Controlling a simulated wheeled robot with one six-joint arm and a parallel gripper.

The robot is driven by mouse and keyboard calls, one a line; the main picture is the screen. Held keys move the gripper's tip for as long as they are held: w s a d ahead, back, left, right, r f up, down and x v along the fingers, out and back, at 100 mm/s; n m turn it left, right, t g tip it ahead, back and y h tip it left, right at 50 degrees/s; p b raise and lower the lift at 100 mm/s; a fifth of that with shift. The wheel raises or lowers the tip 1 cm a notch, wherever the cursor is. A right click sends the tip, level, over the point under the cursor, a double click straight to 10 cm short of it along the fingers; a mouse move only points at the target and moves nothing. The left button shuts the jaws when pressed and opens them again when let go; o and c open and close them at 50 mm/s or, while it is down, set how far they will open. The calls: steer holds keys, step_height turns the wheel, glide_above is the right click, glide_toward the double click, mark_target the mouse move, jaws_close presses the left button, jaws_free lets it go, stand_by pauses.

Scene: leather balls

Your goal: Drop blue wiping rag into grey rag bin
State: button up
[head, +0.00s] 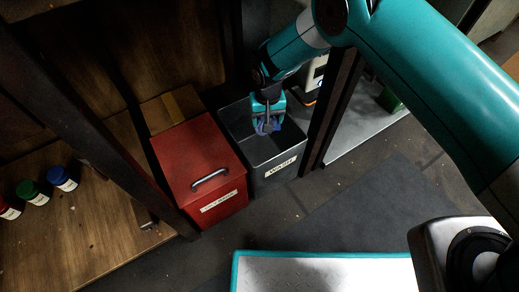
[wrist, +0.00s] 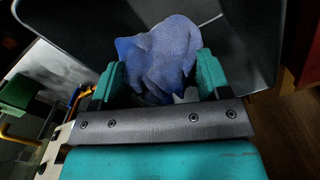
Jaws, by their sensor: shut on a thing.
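The blue wiping rag (wrist: 160,55) is bunched between the two teal fingers of my gripper (wrist: 160,80) in the wrist view. In the head view my gripper (head: 267,117) points down over the open top of the grey bin (head: 279,172), with the rag (head: 265,127) hanging at its fingertips. The bin has a white label on its front; its wording is hard to read. The dark inside of the bin shows around the rag in the wrist view. I cannot tell how deep below the rim the rag hangs.
A red lidded box (head: 197,165) with a handle stands directly left of the grey bin. A dark post (head: 335,105) rises close on the bin's right. Red, green and blue-capped jars (head: 62,178) are on the wooden shelf at left. A white teal-edged surface (head: 325,272) lies in front.

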steer(key=shift+f, duration=0.45)
steer(key=shift+a, duration=0.1)
steer(key=o, duration=1)
steer(key=shift+r, duration=0.1)
step_height(320, 180, up, 7)
steer(key=p, duration=0.3)
steer(key=shift+r, duration=0.2)
steer(key=shift+s, duration=0.15)
